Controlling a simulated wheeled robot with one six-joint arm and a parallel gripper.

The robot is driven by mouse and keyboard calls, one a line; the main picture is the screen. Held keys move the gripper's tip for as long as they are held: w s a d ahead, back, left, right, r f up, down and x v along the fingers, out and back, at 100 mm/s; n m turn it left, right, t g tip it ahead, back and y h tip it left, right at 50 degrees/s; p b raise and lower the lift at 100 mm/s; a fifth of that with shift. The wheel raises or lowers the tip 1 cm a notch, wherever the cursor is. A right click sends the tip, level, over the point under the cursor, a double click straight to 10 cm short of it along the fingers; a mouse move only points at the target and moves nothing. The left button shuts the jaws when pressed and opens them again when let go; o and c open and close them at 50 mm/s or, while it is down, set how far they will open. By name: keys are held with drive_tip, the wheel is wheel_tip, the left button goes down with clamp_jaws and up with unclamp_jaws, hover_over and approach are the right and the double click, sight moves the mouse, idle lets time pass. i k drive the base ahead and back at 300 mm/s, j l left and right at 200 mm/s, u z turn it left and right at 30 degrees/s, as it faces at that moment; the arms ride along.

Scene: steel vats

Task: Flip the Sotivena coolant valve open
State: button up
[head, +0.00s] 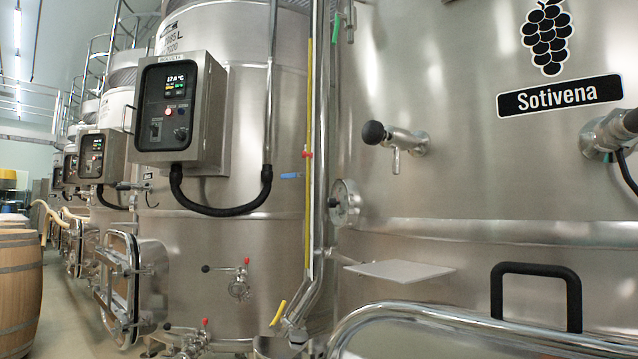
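The Sotivena vat fills the right side, with its black name label (560,95) under a grape emblem. A steel tap with a black round knob (375,133) sticks out of its wall, its spout pointing down. A steel fitting with a black cable (610,135) is at the right edge. A small green lever (336,27) sits by the vertical pipes at the top, and a yellow lever (278,313) is tilted near the pipe's foot. No label marks which of these is the coolant valve, so I cannot tell. My gripper is not in view.
A pale flat plate (400,271) juts from the vat, above a curved steel rim (470,315) and a black handle (537,275). The neighbouring vat has a control box (180,110) and a red-tipped valve (240,285). A wooden barrel (20,295) stands left; floor shows beside it.

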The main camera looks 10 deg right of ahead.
sight(295, 174)
drive_tip(key=i+z, duration=0.15)
drive_tip(key=i, duration=0.35)
drive_tip(key=i+j+z, duration=0.15)
drive_tip(key=i, duration=0.3)
